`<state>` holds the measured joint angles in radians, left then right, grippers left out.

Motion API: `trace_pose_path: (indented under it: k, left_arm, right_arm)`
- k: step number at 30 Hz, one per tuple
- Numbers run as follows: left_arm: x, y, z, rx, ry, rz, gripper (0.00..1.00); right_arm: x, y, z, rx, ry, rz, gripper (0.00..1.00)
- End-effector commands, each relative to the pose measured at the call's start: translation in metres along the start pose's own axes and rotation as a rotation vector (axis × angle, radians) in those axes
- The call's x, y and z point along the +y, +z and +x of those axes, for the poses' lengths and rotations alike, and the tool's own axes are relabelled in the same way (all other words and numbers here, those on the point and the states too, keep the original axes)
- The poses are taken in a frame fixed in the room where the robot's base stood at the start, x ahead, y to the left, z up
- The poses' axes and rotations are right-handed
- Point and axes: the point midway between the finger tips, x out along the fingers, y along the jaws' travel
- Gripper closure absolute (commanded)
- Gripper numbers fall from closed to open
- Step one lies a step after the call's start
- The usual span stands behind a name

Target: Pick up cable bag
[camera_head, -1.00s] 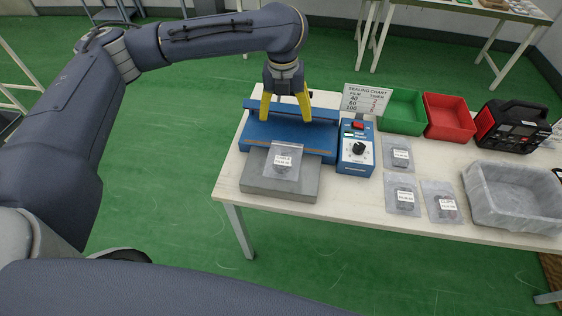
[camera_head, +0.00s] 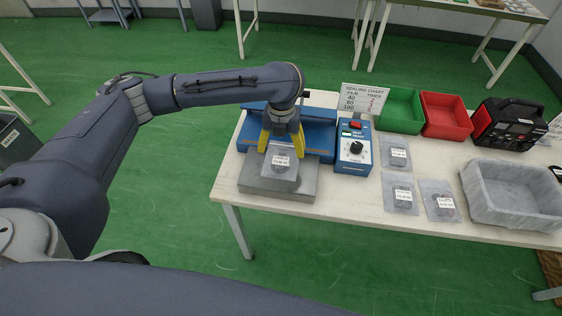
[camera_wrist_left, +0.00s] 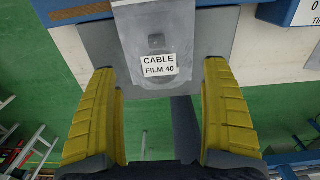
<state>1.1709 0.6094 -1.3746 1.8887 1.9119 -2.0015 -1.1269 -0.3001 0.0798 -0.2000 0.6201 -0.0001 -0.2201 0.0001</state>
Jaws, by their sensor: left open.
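The cable bag (camera_head: 281,166) is a clear pouch with a dark item inside. It lies on the grey plate (camera_head: 262,187) in front of the blue sealer. In the left wrist view the label on the cable bag (camera_wrist_left: 152,40) reads "CABLE FILM 40". My left gripper (camera_head: 282,148) is open, its yellow fingers pointing down over the bag's back part. My right gripper is not in view.
The blue sealer (camera_head: 320,140) stands behind the plate, with a control box (camera_head: 354,150) and a sealing chart (camera_head: 362,98). Three other bags lie to the right. A grey tray (camera_head: 512,213), a green bin (camera_head: 400,128) and a red bin (camera_head: 446,130) stand further right.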

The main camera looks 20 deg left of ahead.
Motion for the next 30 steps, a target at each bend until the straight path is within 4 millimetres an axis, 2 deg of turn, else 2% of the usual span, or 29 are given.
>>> trace_pose_path:
  k: [11,22,30]
  left_arm:
    - [0.000,-0.001,0.017,0.002,-0.001,0.000,0.18]
    - [0.002,-0.001,0.055,0.002,0.000,-0.001,0.18]
    - [0.002,0.000,0.063,0.000,0.000,0.000,0.18]
  right_arm:
    - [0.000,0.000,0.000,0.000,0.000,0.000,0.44]
    - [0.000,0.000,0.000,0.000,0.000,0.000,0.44]
    - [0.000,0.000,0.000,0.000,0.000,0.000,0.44]
